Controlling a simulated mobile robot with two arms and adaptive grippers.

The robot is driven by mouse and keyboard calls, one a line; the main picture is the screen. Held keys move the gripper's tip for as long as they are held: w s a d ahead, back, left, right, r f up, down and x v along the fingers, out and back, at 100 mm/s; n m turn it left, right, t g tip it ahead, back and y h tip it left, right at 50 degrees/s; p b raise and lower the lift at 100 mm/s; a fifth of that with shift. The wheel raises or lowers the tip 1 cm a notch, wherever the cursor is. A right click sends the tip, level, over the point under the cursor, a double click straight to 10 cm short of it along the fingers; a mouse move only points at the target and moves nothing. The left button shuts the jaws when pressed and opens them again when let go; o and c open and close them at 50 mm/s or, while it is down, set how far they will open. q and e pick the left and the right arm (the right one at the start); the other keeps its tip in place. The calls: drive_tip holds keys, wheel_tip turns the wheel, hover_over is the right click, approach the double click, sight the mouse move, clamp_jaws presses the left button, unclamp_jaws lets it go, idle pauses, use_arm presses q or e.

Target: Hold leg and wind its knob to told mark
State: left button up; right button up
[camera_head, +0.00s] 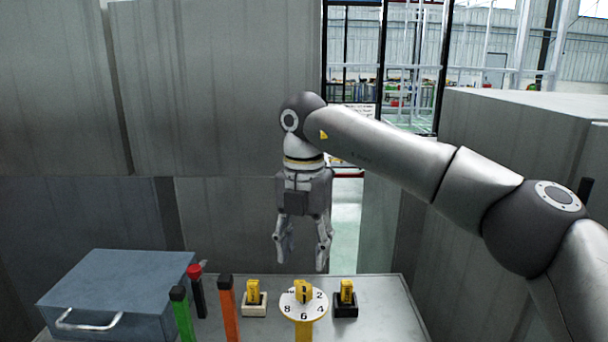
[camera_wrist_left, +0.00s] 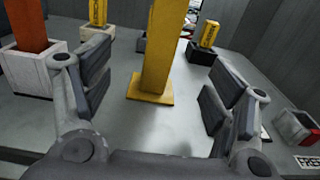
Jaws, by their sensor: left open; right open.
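A yellow leg (camera_head: 304,331) stands upright on the table, with a white round dial (camera_head: 290,308) marked 2, 4, 6 and 8 at its top. My right gripper (camera_head: 303,255) hangs pointing down, open and empty, behind and above the dial. In the left wrist view, the leg (camera_wrist_left: 157,48) rises from a yellow foot plate (camera_wrist_left: 150,90), between and beyond the fingers of my open left gripper (camera_wrist_left: 155,82). It does not visibly touch them. The left gripper is out of the head view.
A white block (camera_head: 254,306) and a black block (camera_head: 345,310), each holding a yellow piece, flank the dial. Grey panels rise behind.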

use_arm(q)
drive_tip(key=shift+o, duration=0.3)
drive_tip(key=s, duration=1.2)
